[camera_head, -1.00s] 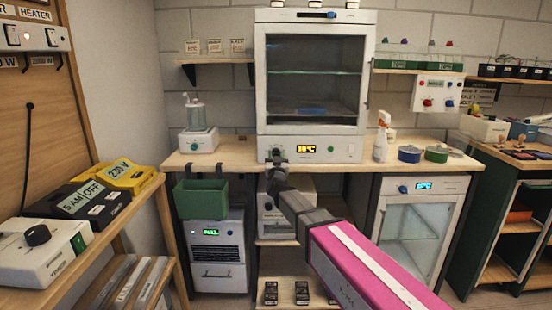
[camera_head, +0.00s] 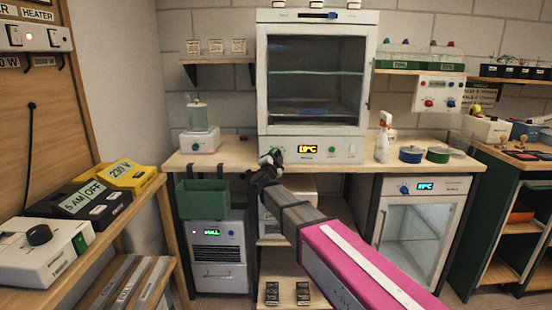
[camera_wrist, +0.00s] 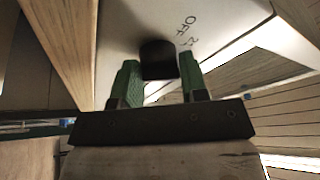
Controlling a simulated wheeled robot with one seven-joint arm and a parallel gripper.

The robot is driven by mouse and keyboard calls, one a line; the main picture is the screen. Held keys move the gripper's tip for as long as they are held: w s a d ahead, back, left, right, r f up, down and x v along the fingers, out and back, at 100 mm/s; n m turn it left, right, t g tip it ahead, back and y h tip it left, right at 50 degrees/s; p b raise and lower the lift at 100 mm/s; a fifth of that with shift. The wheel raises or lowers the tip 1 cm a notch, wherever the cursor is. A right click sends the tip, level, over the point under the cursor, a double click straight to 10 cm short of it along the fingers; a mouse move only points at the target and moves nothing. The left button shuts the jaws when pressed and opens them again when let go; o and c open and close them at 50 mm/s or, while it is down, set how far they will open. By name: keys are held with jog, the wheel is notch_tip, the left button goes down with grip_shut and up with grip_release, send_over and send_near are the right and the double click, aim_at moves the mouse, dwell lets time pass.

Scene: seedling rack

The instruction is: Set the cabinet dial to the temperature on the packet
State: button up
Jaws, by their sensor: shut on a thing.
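The white cabinet (camera_head: 345,150) with a glass door stands on the bench. Its lit amber display (camera_head: 307,149) is too small to read surely. My gripper (camera_head: 270,158) is at the left of its lower front panel. In the wrist view the green-padded fingers are shut on a black dial (camera_wrist: 158,62), one on each side. Printed "OFF" shows beside the dial on the white face. In the head view my gripper hides the dial. Several small packets (camera_head: 215,47) stand on the wall shelf at the upper left; their print is too small to read.
A green bin (camera_head: 202,198) hangs at the bench front, left of my arm. A spray bottle (camera_head: 382,138) and round tins (camera_head: 411,154) stand right of the cabinet. A glass-front cooler (camera_head: 412,230) is below the bench.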

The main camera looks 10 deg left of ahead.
jog(key=m+g, duration=0.1)
jog(key=m, duration=0.1)
jog(key=m+h, duration=0.1)
jog(key=m, duration=0.2)
jog(key=shift+m+g+h, duration=0.3)
jog(key=shift+g, duration=0.1)
jog(key=o, duration=0.9)
jog(key=s, duration=0.3)
jog(key=s+a+f, duration=0.1)
jog(key=s, duration=0.6)
jog(key=shift+s+a+f, duration=0.15)
jog(key=shift+s+a, duration=0.1)
jog(key=shift+s, duration=0.1)
